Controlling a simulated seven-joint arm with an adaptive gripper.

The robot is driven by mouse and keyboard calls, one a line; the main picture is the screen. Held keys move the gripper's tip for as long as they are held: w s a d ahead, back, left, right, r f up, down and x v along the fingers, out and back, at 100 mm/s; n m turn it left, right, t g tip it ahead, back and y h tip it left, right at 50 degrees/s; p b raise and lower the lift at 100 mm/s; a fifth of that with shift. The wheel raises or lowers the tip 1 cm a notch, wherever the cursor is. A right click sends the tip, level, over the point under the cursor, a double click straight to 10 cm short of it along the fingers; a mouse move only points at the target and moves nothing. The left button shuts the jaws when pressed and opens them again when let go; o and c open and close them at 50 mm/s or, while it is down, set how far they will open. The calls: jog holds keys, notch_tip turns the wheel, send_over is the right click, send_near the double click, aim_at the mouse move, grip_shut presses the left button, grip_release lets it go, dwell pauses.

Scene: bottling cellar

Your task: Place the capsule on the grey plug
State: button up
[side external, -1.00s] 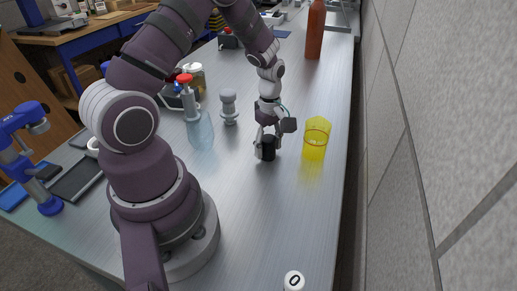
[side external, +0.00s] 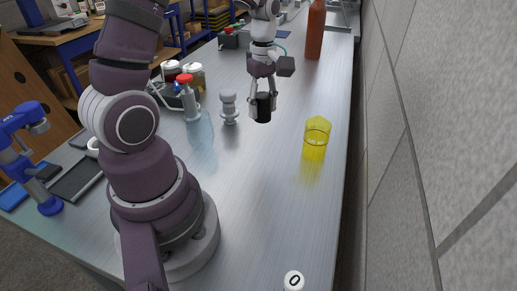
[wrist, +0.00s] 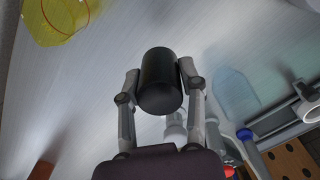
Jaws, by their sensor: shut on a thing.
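The capsule, a black cylinder (side external: 264,107), is held upright above the bench in the side view. It also fills the middle of the wrist view (wrist: 160,82). My gripper (side external: 262,101) is shut on it, one finger on each side. The grey plug (side external: 229,107), a pale grey piece with a rounded top and a wider foot, stands upright on the bench to the left of the capsule, apart from it. In the wrist view the plug (wrist: 176,132) is partly hidden behind the capsule and my gripper.
A yellow clear cup (side external: 316,138) stands to the right. A clear bottle with a red top (side external: 199,128) is left of the plug. A tall orange-brown bottle (side external: 315,32) stands farther back.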

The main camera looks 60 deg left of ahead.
jog(key=s+a+r+n, duration=0.1)
jog(key=s+a+r, duration=0.1)
jog(key=s, duration=0.4)
jog(key=s+a+r+n, duration=0.1)
jog(key=s+a+r, duration=0.15)
jog(key=s, duration=0.25)
send_over(227, 91)
jog(key=shift+s+d+f, duration=0.35)
jog(key=shift+d+f, duration=0.1)
jog(key=shift+f, duration=0.25)
jog(key=shift+w+a, duration=0.35)
jog(key=shift+a, duration=0.05)
jog(key=shift+a+f, duration=0.1)
jog(key=shift+f, duration=1.7)
jog(key=shift+f, duration=0.1)
jog(key=o, duration=0.6)
jog(key=shift+o, duration=0.2)
